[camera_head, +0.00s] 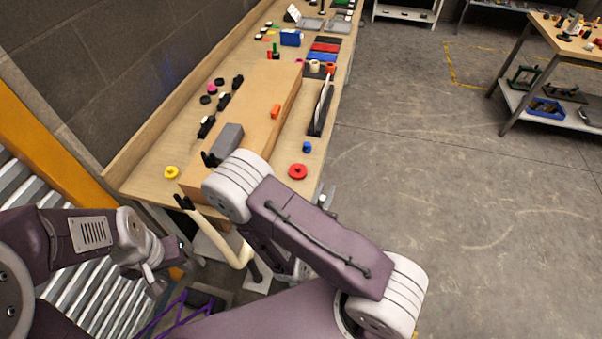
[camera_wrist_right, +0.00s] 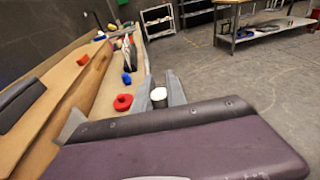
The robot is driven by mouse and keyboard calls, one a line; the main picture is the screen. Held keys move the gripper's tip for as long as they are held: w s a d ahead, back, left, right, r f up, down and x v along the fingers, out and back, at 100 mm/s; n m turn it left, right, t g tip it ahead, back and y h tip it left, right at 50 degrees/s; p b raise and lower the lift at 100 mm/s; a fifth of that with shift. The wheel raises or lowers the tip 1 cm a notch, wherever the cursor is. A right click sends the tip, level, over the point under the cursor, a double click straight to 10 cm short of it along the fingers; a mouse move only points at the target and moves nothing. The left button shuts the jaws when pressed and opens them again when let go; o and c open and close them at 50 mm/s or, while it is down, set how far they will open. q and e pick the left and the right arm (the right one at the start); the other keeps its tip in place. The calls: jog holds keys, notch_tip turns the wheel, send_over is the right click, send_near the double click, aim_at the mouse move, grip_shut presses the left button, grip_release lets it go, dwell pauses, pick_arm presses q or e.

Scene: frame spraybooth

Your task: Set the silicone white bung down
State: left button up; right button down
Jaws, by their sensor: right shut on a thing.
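The white bung (camera_wrist_right: 158,97) is a short pale cylinder in the right wrist view. My right gripper (camera_wrist_right: 159,92) is shut on it, with a grey finger on each side.
Bare bench lies around the red disc. Open floor (camera_head: 450,190) lies to the right.

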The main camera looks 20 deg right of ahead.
jog(key=w+a+f+b, duration=0.1)
jog(key=w+a+f, duration=0.1)
jog(key=w, duration=0.1)
jog(key=w+a+f+b, duration=0.2)
jog(key=a, duration=0.1)
jog(key=w+a+f+b, duration=0.2)
jog(key=w, duration=0.1)
jog(key=shift+w+a+f, duration=0.2)
jog(key=shift+w+f, duration=0.05)
jog(key=shift+w, duration=0.1)
jog(key=shift+f, duration=2.1)
jog(key=c, duration=1.3)
grip_release()
jog(key=shift+c, duration=0.2)
